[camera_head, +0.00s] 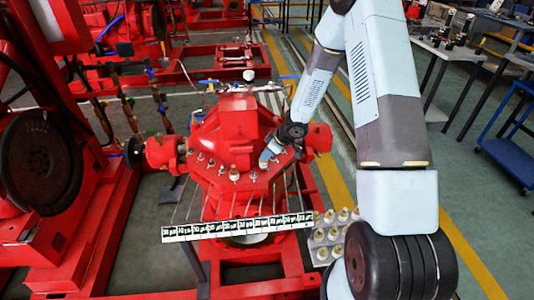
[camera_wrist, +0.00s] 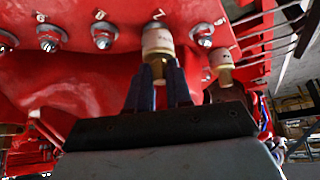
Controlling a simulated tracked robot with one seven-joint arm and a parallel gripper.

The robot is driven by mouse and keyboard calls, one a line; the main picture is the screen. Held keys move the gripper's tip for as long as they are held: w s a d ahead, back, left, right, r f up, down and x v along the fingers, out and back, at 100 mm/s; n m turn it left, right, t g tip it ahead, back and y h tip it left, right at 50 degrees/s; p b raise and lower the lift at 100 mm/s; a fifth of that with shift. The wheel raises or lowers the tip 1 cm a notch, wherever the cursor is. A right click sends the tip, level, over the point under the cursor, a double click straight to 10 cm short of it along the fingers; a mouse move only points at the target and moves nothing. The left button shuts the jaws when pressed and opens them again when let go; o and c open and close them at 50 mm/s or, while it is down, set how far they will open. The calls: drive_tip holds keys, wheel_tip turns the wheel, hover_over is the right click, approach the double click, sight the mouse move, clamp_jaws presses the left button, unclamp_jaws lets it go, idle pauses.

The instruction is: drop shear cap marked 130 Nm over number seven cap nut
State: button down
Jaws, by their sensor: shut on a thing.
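My gripper (camera_wrist: 158,88) is shut on a cream and brass shear cap (camera_wrist: 158,42), which stands out beyond the fingertips. Its marking is too small to read. In the wrist view the held cap lies just below the digit 7 (camera_wrist: 159,14) on the red casing and covers the place where that nut would show. I cannot tell whether the cap is over the nut or in front of it. Other cap nuts show on both sides, one (camera_wrist: 104,36) to the left and one (camera_wrist: 204,34) to the right. In the head view my gripper (camera_head: 267,158) is at the casing's right side.
A second cream and brass cap (camera_wrist: 221,62) stands right of the held one; a cap also shows on the red casing (camera_head: 234,173) in the head view. A label strip (camera_head: 238,228) runs in front. Several caps (camera_head: 336,236) stand at right. Thin rods (camera_wrist: 265,38) stick out nearby.

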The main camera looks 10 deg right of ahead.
drive_tip(key=shift+f, duration=0.5)
drive_tip(key=c, duration=0.9)
unclamp_jaws()
drive_tip(key=shift+c, duration=0.2)
drive_tip(key=v, duration=1.3)
drive_tip(key=shift+d+r, duration=0.2)
drive_tip(key=shift+r, duration=0.1)
wheel_tip(320, 180, up, 7)
